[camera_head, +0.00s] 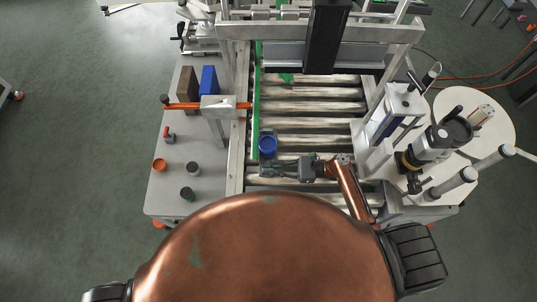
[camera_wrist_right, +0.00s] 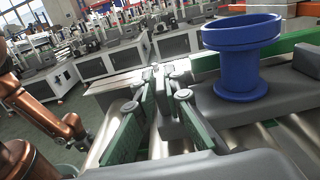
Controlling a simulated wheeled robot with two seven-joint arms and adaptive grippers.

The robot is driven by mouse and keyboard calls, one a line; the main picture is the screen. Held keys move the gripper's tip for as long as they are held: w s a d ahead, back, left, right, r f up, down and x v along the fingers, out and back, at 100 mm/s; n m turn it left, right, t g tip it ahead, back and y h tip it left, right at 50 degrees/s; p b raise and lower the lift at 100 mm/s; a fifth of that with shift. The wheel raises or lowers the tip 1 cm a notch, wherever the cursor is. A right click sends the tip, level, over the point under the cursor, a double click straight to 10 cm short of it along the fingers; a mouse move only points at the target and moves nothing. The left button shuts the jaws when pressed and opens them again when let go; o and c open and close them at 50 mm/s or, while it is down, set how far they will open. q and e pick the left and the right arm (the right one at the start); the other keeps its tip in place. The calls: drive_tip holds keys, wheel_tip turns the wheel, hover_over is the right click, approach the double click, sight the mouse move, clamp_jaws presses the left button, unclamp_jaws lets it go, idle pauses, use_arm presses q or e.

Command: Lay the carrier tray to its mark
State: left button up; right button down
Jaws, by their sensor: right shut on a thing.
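My right gripper (camera_head: 289,169) is over the near rollers in the head view. It is shut on a grey piece that I take to be the carrier tray. In the right wrist view the green-padded fingers of the gripper (camera_wrist_right: 166,105) close around a grey upright part. The grey carrier tray (camera_wrist_right: 222,116) shows just beyond them. A blue flanged cup (camera_wrist_right: 241,70) stands upright on it and also shows in the head view (camera_head: 267,146). A small green patch (camera_head: 286,77) lies farther back; I cannot tell whether it is the mark. My left gripper is not seen.
The roller conveyor (camera_head: 312,107) is mostly bare beyond the tray, with a green rail (camera_head: 257,85) along its left. A dark vertical unit (camera_head: 326,38) hangs over its far end. A labelling machine (camera_head: 430,145) stands right. Small pots and blue (camera_head: 209,79) and brown blocks stand left.

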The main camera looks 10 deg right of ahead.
drive_tip(key=shift+f, duration=0.3)
idle(0.5)
drive_tip(key=c, duration=1.9)
unclamp_jaws()
drive_tip(key=shift+c, duration=0.2)
wheel_tip(320, 180, up, 10)
